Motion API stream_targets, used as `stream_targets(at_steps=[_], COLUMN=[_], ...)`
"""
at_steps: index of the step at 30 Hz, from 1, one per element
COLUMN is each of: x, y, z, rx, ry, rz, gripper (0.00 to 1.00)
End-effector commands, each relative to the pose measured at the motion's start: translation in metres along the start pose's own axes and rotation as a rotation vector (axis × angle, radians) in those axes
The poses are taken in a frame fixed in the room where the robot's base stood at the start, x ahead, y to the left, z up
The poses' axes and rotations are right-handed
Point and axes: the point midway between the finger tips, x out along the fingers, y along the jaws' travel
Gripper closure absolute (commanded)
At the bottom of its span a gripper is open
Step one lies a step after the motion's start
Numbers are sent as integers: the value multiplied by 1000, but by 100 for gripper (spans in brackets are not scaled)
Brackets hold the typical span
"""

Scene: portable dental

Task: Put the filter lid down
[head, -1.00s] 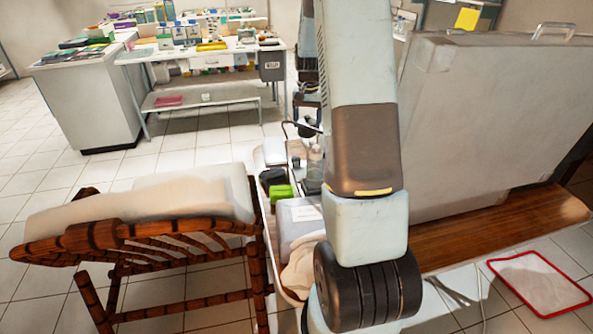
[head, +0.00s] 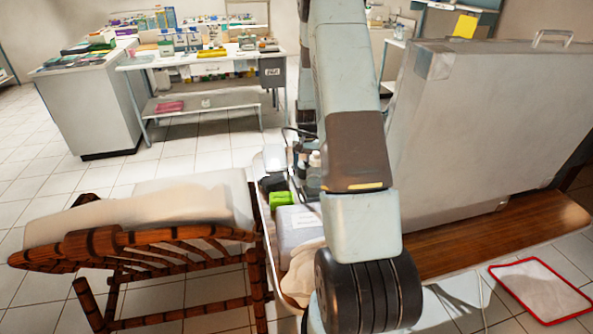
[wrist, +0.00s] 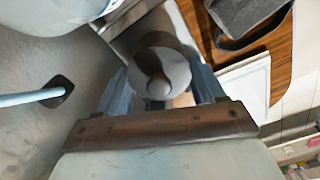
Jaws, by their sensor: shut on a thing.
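The filter lid (wrist: 161,48), a round grey metal-looking piece with a knob in its middle, sits between the fingers of my gripper (wrist: 162,76) in the wrist view. The gripper is shut on it. What lies straight under the lid is mostly hidden by the lid and the fingers. In the head view my arm hides the gripper and the lid.
In the wrist view, a grey surface with a light-blue tube (wrist: 28,97) in a dark hole lies left; a dark tray (wrist: 240,22) is at upper right. In the head view, a large grey case (head: 490,120) stands right and a padded chair (head: 150,215) left.

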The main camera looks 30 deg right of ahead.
Motion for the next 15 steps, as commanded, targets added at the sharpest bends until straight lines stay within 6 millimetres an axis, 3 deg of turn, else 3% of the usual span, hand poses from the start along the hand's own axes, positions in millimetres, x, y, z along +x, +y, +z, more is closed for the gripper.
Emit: stream_targets(at_steps=[3, 14, 15], x=[14, 17, 17], y=[0, 0, 0], z=[0, 0, 0], rx=[0, 0, 1], ry=[-1, 0, 0], rz=[0, 0, 0], gripper=[61, 61, 28])
